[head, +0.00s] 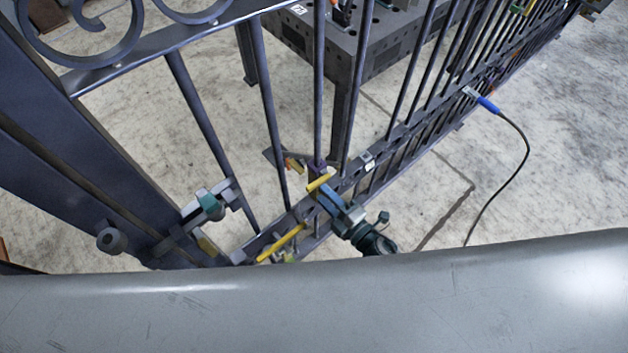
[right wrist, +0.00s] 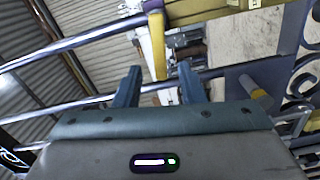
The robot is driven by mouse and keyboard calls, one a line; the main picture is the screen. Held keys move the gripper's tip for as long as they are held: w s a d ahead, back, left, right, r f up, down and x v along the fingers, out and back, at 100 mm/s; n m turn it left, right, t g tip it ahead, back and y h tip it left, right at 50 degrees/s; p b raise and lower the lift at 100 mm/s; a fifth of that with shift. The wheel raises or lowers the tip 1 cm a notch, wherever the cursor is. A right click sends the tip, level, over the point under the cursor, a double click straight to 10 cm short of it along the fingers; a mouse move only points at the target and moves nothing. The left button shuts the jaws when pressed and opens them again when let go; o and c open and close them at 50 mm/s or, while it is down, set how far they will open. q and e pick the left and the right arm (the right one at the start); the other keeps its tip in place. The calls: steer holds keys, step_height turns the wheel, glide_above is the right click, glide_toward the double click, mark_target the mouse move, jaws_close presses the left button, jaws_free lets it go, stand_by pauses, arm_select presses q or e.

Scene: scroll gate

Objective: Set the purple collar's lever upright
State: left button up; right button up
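The purple collar (head: 316,165) sits around a thin upright bar of the dark gate, low down near the cross rails. A short yellow lever (head: 321,179) beside it slants sideways, not upright. My right gripper (head: 328,191) is just below this lever in the head view. In the right wrist view the two fingers (right wrist: 160,72) stand apart, and a yellow lever (right wrist: 157,45) shows between and beyond their tips; I cannot tell whether they touch it.
A longer yellow lever (head: 280,243) lies along the lower rail, and a yellow-and-red one (head: 294,165) is behind the bars. A dark metal table (head: 385,50) stands behind the gate. A blue-handled tool (head: 488,105) with a black cable hangs at the right rails.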

mark_target(316, 187)
steer(key=shift+p+x, duration=0.3)
steer(key=shift+x, duration=2.35)
jaws_close()
